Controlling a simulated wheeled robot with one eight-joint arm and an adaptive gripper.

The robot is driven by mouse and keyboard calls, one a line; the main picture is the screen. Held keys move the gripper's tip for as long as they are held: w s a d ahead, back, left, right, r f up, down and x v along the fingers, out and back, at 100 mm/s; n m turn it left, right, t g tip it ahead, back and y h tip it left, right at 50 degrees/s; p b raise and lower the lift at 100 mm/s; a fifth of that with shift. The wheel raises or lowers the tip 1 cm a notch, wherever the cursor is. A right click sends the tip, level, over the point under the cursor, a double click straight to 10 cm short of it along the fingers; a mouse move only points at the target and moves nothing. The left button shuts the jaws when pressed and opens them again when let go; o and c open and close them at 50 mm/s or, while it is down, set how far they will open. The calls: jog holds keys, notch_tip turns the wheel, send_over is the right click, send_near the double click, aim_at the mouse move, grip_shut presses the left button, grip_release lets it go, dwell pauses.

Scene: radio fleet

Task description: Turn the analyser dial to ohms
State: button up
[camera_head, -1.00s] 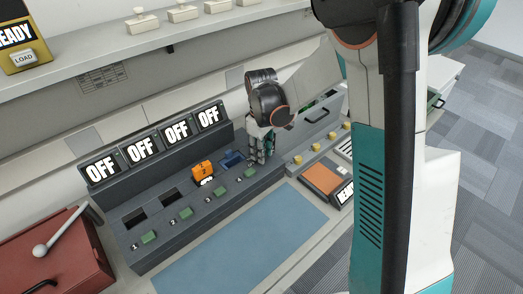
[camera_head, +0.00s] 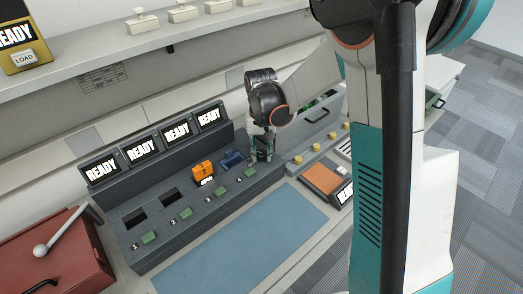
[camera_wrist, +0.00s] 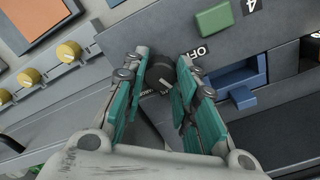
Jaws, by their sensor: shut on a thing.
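The black analyser dial (camera_wrist: 160,72) is on the right end of the dark console (camera_head: 215,215). My gripper (camera_wrist: 158,85) is shut on the dial, with a teal-padded finger on either side of it in the wrist view. A printed OFF label is beside the dial, and another label below it is partly covered by my fingers. I cannot make out the dial's pointer. In the head view my gripper (camera_head: 262,150) points down at the console's right end and hides the dial. The four console displays (camera_head: 176,132) read READY.
An orange radio (camera_head: 203,169) and a blue one (camera_head: 232,159) sit in console slots; two slots are empty. Green buttons (camera_wrist: 214,19) line the front. Yellow knobs (camera_wrist: 69,51) are close by. A red box with a lever (camera_head: 60,255) stands left. The blue mat (camera_head: 250,240) is clear.

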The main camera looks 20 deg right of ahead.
aim_at(261, 153)
jog(key=shift+m, duration=2.3)
jog(key=o, duration=1.1)
notch_tip(261, 153, up, 12)
jog(key=shift+a, duration=0.1)
